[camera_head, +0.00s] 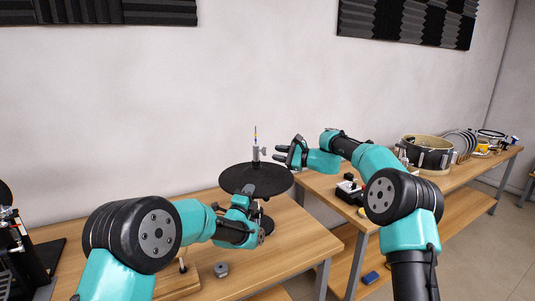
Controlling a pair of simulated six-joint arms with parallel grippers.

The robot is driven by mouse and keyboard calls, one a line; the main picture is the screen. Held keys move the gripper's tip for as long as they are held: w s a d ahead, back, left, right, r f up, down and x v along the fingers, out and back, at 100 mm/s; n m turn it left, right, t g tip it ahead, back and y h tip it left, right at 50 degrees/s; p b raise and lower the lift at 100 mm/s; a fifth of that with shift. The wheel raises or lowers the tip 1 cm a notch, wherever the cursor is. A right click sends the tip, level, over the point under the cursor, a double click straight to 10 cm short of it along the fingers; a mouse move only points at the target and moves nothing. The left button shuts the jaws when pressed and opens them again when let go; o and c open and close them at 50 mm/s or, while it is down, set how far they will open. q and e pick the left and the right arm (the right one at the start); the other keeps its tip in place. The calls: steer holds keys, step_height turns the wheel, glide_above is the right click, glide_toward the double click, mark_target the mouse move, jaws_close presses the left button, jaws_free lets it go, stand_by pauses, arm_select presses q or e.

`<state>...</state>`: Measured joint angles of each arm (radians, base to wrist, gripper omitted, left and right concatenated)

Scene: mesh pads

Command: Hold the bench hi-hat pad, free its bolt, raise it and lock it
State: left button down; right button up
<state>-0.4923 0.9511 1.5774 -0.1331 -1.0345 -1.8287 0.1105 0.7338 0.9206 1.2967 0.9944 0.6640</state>
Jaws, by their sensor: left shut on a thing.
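The stand below the pad is partly hidden by my left arm.
The wooden bench (295,250) has free room at its right front. A small grey round part (221,269) lies near the front. A second bench at the right holds a drum (427,152), cymbals and small tools. A blue object (370,278) lies on a lower shelf.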

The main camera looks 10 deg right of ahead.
mark_target(263, 151)
steer(key=m, duration=0.4)
steer(key=shift+w+a+m, duration=0.1)
steer(key=shift+m, duration=0.2)
steer(key=m, duration=0.3)
steer(key=shift+a+m, duration=0.1)
steer(key=shift+m, duration=0.3)
steer(key=shift+w+a, duration=0.2)
steer(key=shift+a, duration=0.05)
steer(key=shift+x, duration=1.7)
jaws_close()
